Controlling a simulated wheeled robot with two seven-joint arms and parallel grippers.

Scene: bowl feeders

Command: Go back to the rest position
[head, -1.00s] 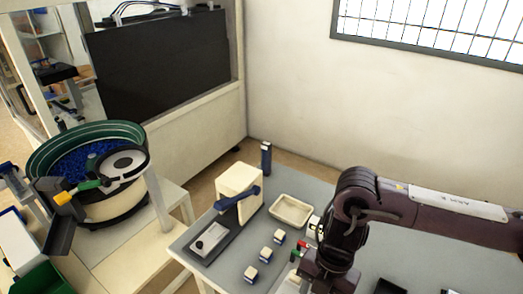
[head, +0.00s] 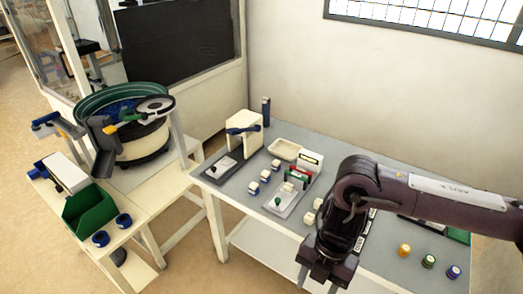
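My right arm comes in from the right over the grey table (head: 232,190). My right gripper (head: 322,281) hangs in front of the table's front edge, pointing down near the bottom of the view. Its two dark fingers look apart, with nothing seen between them; their tips are near the picture's edge. My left gripper is not in view.
On the table are a cream press with a blue lever (head: 243,132), a cream tray (head: 285,149), a grey fixture plate (head: 285,202), several small blocks and coloured round caps (head: 404,250). At left are a green bowl feeder (head: 125,110) and a green bin (head: 90,210).

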